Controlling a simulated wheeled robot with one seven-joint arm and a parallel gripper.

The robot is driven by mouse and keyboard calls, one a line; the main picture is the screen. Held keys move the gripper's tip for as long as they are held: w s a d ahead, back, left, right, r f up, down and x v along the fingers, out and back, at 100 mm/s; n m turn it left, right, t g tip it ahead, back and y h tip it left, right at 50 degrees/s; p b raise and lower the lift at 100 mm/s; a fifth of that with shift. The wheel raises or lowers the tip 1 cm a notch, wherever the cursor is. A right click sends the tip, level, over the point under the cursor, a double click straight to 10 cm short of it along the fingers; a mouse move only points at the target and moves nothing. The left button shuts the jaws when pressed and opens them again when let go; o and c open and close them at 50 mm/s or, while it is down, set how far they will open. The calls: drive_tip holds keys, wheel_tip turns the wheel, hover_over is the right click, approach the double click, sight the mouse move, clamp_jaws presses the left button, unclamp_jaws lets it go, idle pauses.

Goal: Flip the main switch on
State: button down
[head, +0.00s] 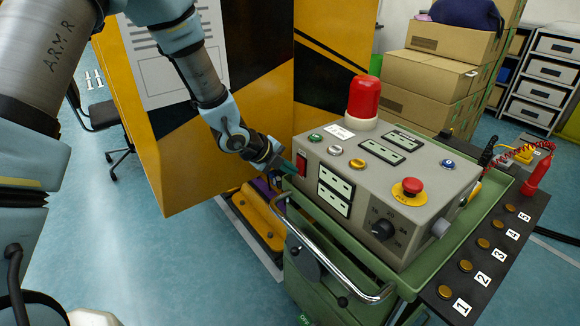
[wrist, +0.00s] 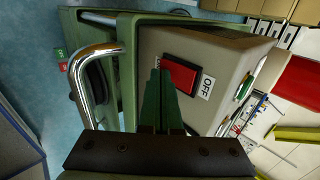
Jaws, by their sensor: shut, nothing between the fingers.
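The main switch is a red rocker (head: 301,164) on the left end of the grey control box (head: 404,215). In the wrist view the red rocker (wrist: 184,75) sits in a black frame beside a white label reading OFF (wrist: 207,87). My gripper (head: 288,167) is at that end of the box, close to the switch. In the wrist view its green fingers (wrist: 159,76) are together and empty, with their tips overlapping the edge of the switch. I cannot tell whether they touch it. The fingers hide part of the switch's edge.
A chrome handle (head: 331,262) curves along the front of the green cart (head: 313,292) holding the box. A red beacon (head: 363,97), emergency stop (head: 409,191) and black dial (head: 383,229) are on the box. A yellow-and-black panel (head: 258,60) stands behind my arm.

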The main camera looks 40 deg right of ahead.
drive_tip(key=shift+f, duration=0.1)
drive_tip(key=b, duration=0.2)
drive_tip(key=shift+d+f+h+b, duration=0.15)
drive_tip(key=shift+f+h+b, duration=0.15)
drive_tip(key=shift+f+b, duration=0.1)
drive_tip(key=shift+r+p, duration=0.4)
drive_tip(key=shift+p, duration=0.1)
drive_tip(key=shift+r, duration=0.1)
drive_tip(key=shift+r+p, duration=0.5)
drive_tip(key=shift+r, duration=0.25)
